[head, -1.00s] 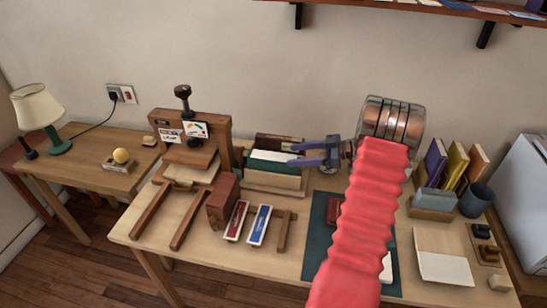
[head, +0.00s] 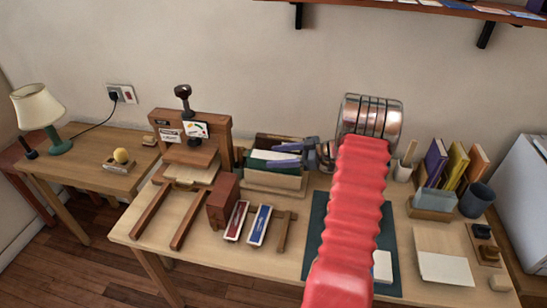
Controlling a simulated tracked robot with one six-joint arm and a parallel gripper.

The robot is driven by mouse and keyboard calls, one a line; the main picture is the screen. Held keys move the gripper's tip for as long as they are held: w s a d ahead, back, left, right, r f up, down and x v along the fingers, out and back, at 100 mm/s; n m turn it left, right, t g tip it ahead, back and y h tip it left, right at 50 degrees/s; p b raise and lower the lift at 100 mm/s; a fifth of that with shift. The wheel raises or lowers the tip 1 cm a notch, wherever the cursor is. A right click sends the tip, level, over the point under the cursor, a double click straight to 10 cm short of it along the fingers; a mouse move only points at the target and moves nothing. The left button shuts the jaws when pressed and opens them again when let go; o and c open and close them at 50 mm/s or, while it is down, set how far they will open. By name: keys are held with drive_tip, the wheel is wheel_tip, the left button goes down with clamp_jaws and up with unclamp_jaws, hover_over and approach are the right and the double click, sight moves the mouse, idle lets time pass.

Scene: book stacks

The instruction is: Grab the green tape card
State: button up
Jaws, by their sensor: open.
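I cannot make out a green tape card for certain. A dark green strip (head: 258,163) shows in the wooden box (head: 273,181) at the back of the table, partly behind my gripper. A red card (head: 236,220) and a blue card (head: 260,225) lie side by side in front of the box. My gripper (head: 270,156) is open, with its purple fingers pointing left over the box. I see nothing held between the fingers. My red arm hides part of the table and the dark mat.
A wooden press (head: 190,140) stands left of the box, with a brown block (head: 223,203) in front of it. A dark green mat (head: 316,240) lies under my arm. Books (head: 455,165) and a dark cup (head: 477,200) stand at the right.

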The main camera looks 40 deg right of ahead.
drive_tip(key=shift+x, duration=0.85)
drive_tip(key=shift+c, duration=0.4)
drive_tip(key=c, duration=1)
